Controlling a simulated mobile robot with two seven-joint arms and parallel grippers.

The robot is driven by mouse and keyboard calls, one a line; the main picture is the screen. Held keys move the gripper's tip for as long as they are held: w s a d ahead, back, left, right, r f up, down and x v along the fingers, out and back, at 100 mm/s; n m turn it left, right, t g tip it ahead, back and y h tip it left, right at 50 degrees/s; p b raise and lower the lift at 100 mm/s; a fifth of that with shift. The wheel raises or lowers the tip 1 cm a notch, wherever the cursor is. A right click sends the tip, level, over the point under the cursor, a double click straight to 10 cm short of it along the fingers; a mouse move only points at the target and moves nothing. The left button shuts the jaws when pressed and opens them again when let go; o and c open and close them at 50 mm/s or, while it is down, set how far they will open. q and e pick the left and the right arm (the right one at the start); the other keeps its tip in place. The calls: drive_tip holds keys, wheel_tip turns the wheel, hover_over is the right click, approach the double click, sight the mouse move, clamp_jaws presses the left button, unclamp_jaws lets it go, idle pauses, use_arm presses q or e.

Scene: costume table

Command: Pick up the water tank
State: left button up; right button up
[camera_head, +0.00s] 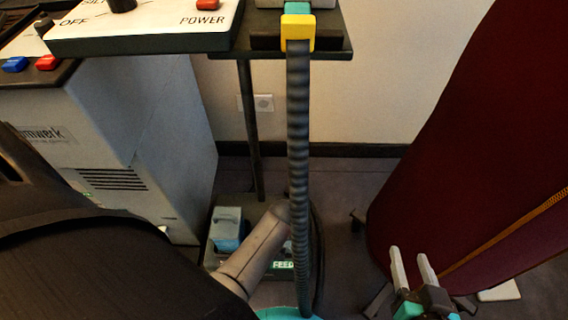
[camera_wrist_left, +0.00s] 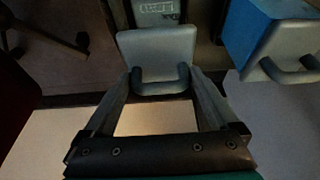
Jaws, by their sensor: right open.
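My left gripper (camera_wrist_left: 163,75) is open, with one finger at each side of a dark grey handle (camera_wrist_left: 162,86) on a light grey block (camera_wrist_left: 158,48). I cannot tell whether the fingers touch the handle. I cannot tell which of these is the water tank. In the head view my left fingers are hidden. My right gripper (camera_head: 410,256) is open and empty at the lower right.
A ribbed hose (camera_head: 298,150) hangs from a yellow clip (camera_head: 298,32) beside my left forearm. A white cabinet (camera_head: 150,120) stands left, under a POWER panel (camera_head: 150,28). A dark red padded board (camera_head: 470,150) leans on the right, close to my right gripper.

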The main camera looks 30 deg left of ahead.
use_arm(q)
clamp_jaws()
idle(0.4)
drive_tip(key=shift+r, duration=0.15)
